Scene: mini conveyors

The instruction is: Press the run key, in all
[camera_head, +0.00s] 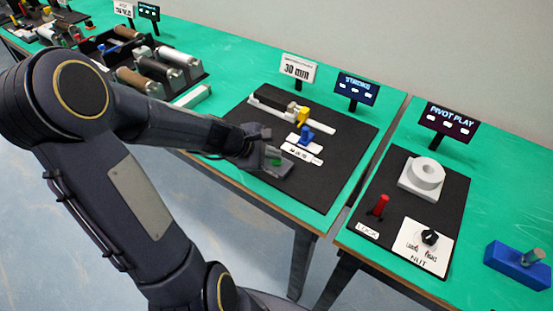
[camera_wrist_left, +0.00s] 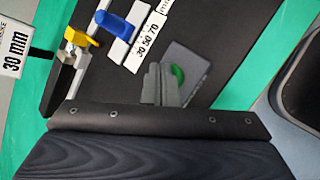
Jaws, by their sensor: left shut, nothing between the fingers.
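The green run key (camera_wrist_left: 178,74) sits on a small grey plate (camera_wrist_left: 196,72) on the black mat. In the head view the green key (camera_head: 276,162) shows just beside the fingers. My left gripper (camera_head: 262,153) is shut and empty over the plate. In the left wrist view its fingers (camera_wrist_left: 158,75) overlap one edge of the key; I cannot tell whether they touch it. My right gripper is in neither view.
Beside the plate are a 30/50/70 scale label (camera_head: 304,149), a blue lever (camera_head: 305,134) and a yellow stop (camera_head: 302,116) by a white rail (camera_head: 325,122). A red lever (camera_head: 378,204) and black knob (camera_head: 430,237) stand at right. Rollers (camera_head: 160,72) lie at left.

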